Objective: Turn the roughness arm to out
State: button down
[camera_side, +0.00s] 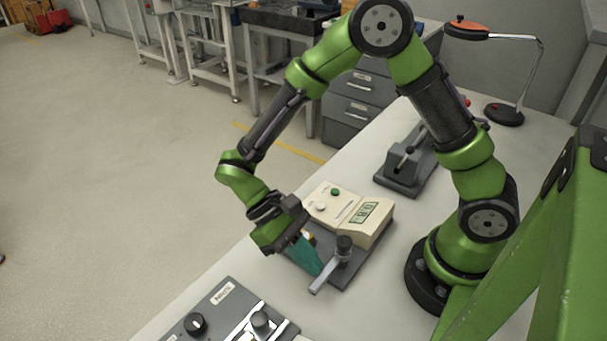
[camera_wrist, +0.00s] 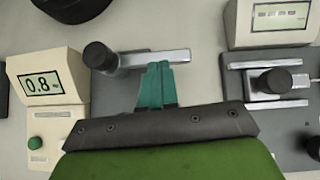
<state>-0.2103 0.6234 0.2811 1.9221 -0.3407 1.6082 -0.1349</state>
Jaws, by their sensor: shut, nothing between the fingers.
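The roughness arm is a silver bar with a black round pivot (camera_side: 344,243) on the dark grey base of a cream gauge (camera_side: 352,213). In the side view the bar (camera_side: 328,274) points toward the lower left, out past the base. In the wrist view the bar (camera_wrist: 155,58) runs right from its black pivot (camera_wrist: 100,55); the gauge display (camera_wrist: 42,85) reads 0.8. My gripper (camera_side: 316,270) has teal fingers, shut and empty. Its fingertips (camera_wrist: 158,67) are right at the bar's near long edge, toward the free end; I cannot tell whether they touch.
Another unit with a black knob (camera_side: 195,323) and silver lever stands at the bench's front. In the wrist view a second unit with a black pivot (camera_wrist: 275,81) lies to the right.

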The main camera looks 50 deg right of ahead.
jog(key=shift+s+a+n+t+h, duration=0.15)
jog(key=shift+s+n+h, duration=0.45)
jog(key=shift+n, duration=0.25)
jog(key=shift+s+a+n+t+h, duration=0.15)
jog(key=shift+s+n+h, duration=0.25)
jog(key=shift+n+h, duration=0.4)
